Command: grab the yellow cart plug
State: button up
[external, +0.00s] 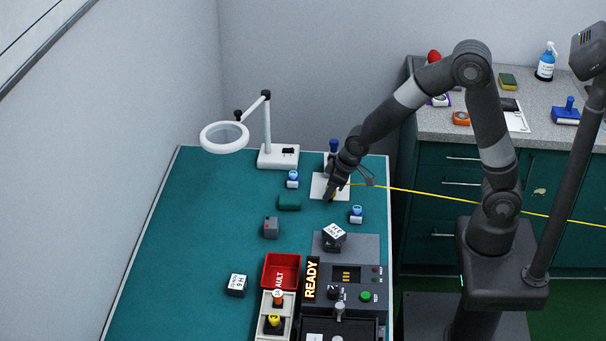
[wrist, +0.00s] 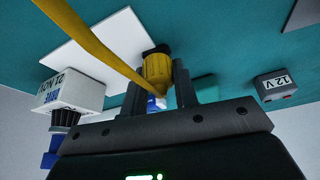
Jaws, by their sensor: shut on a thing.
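The yellow cart plug (wrist: 156,68) shows in the wrist view between the two fingers of my gripper (wrist: 158,84). It has a ribbed yellow body and a dark end, and its yellow cable (wrist: 92,38) runs off to the upper left. My gripper is shut on the plug. In the external view my gripper (external: 332,194) is over the white plate (external: 318,184) at the back right of the green bench. There the plug is mostly hidden by the gripper, and the yellow cable (external: 430,194) stretches away to the right. I cannot tell whether the plug touches the plate.
Small blue-and-white parts (external: 356,214) and a green block (external: 289,203) are near the gripper. A magnifier lamp (external: 278,157) stands behind left. A station with a READY sign (external: 310,281) and a red tray (external: 281,258) are in front. The bench's left side is mostly clear.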

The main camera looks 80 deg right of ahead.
jog(key=shift+c, duration=1.4)
